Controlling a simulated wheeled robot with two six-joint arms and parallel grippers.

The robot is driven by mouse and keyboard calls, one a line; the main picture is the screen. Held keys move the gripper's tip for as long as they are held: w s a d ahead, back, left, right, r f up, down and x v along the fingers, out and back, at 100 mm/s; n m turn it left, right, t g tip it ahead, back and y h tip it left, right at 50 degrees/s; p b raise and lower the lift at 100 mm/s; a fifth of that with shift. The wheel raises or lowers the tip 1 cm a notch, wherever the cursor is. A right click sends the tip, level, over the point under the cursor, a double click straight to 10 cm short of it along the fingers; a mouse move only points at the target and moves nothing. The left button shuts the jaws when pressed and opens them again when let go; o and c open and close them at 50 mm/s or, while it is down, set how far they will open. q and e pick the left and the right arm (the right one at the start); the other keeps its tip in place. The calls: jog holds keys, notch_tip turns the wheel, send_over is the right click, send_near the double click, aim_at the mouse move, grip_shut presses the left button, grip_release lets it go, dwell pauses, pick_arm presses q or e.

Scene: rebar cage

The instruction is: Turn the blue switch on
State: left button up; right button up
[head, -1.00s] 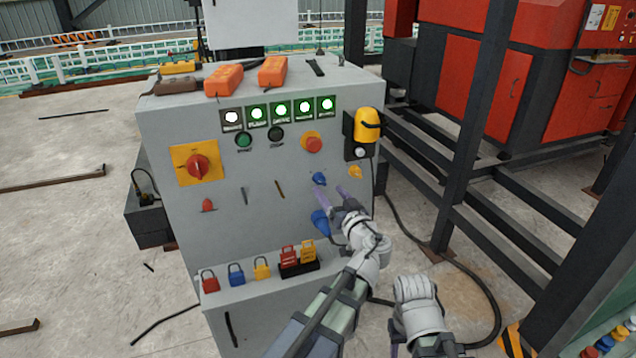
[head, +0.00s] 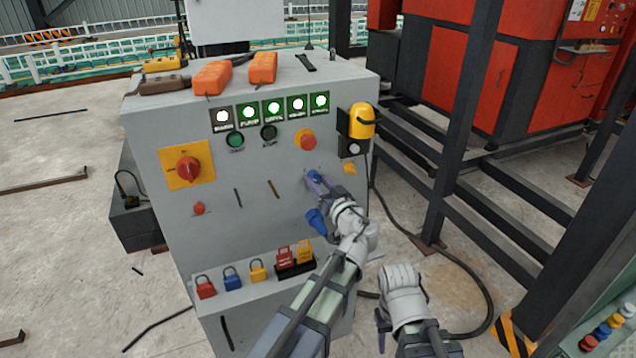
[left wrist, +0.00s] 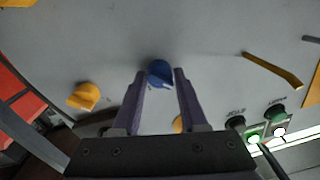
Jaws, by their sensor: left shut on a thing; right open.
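The blue switch (head: 315,174) is a small round knob on the front of the grey cabinet. My left gripper (head: 317,184) is at it, with its purple fingers on either side of the knob. In the left wrist view the blue switch (left wrist: 160,73) sits between the fingertips of my left gripper (left wrist: 160,80), and the gripper is shut on it. The fingers partly hide the knob in the head view. My right gripper (head: 382,328) is low, right of the cabinet, open and away from the panel.
The grey cabinet (head: 240,270) also carries a yellow knob (head: 350,169), a red knob (head: 198,209), a red rotary handle (head: 187,168), a red push button (head: 307,142) and a blue socket (head: 315,218). A black cable (head: 480,290) lies on the floor.

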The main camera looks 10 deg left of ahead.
pick_arm(q)
grip_shut()
jog(key=shift+m, duration=0.3)
jog(key=m, duration=0.3)
jog(key=m+b, duration=0.1)
jog(key=m, duration=0.3)
jog(key=shift+f+m, duration=0.1)
jog(key=shift+m, duration=0.2)
jog(key=m+t, duration=0.1)
jog(key=m, duration=0.3)
jog(key=shift+m, duration=0.4)
jog(key=m, duration=0.5)
jog(key=shift+h, duration=0.3)
jog(key=shift+s+m, duration=0.1)
jog(key=shift+m, duration=0.3)
